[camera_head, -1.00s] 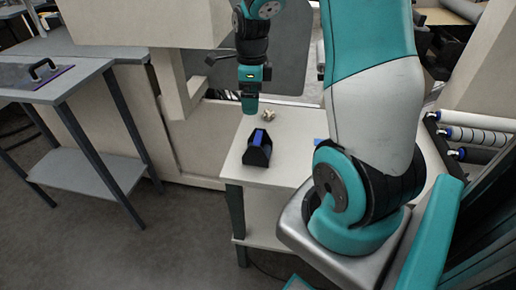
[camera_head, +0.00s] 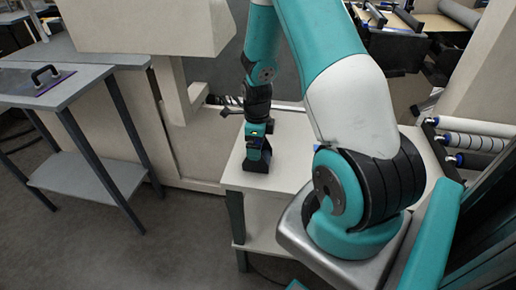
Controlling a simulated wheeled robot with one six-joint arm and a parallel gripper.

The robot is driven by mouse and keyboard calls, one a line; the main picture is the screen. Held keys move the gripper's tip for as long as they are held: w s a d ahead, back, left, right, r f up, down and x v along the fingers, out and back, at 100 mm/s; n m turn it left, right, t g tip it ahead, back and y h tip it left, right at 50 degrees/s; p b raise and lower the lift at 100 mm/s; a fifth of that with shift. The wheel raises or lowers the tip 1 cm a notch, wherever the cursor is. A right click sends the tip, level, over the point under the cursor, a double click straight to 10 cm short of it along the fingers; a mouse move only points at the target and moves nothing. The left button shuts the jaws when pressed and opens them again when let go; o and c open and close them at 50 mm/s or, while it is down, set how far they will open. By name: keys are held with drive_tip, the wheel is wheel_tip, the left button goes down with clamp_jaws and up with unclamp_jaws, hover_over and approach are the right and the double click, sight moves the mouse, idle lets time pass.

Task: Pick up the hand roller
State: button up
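A small black object (camera_head: 256,167) sits on the white table near its left front part; its blue top, visible earlier, is now mostly covered by my gripper. I cannot tell for sure whether it is the hand roller or a stand that holds it. My gripper (camera_head: 255,151) points down directly over this object, at or very near its top. The fingers are small and overlap the dark object, so whether they are open or shut, or touching it, does not show.
The white table (camera_head: 285,160) has clear room right of my gripper. At the left, a grey bench (camera_head: 85,88) carries a flat plate with a black handle (camera_head: 45,75). Pale rollers (camera_head: 475,128) are mounted at the right. A beige machine frame stands behind the table.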

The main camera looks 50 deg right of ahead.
drive_tip(key=shift+f+p, duration=0.3)
drive_tip(key=shift+f, duration=1.55)
drive_tip(key=c, duration=0.7)
drive_tip(key=shift+c, duration=0.2)
drive_tip(key=shift+r, duration=0.1)
wheel_tip(320, 180, up, 20)
drive_tip(key=b, duration=0.1)
